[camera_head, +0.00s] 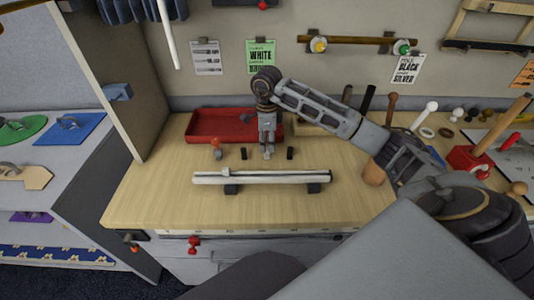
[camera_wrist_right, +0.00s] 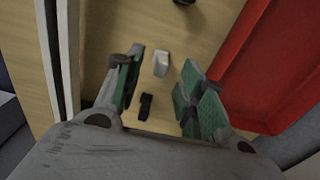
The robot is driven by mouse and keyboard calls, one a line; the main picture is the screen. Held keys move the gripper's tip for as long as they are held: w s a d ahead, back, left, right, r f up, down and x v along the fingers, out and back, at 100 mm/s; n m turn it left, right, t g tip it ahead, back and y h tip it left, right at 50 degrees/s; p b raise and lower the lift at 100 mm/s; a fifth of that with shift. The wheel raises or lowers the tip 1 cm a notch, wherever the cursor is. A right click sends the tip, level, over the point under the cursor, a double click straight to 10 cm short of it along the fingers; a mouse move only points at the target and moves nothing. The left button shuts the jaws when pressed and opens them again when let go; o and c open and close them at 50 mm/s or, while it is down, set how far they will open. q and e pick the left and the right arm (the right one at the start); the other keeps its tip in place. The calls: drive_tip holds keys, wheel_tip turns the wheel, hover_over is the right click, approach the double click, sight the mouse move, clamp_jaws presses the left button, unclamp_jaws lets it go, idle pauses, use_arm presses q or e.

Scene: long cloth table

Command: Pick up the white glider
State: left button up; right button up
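The small white glider (camera_head: 267,155) sits on the wooden bench between the red tray and the long white rail. My right gripper (camera_head: 267,146) points down right over it and partly covers it in the head view. In the right wrist view, the white glider (camera_wrist_right: 161,62) lies between the green-padded fingertips of my right gripper (camera_wrist_right: 162,68). The fingers are open, with a gap on both sides of the glider. My left gripper is not in view.
Black blocks stand to the left (camera_head: 243,153) and right (camera_head: 290,153) of the glider. A small red-orange item (camera_head: 216,149) stands further left. The white rail (camera_head: 262,177) lies in front on dark feet, and the red tray (camera_head: 205,125) is behind. Tools crowd the right side.

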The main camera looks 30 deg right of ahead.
sight(267, 148)
drive_tip(key=shift+f, duration=1.9)
drive_tip(key=c, duration=0.8)
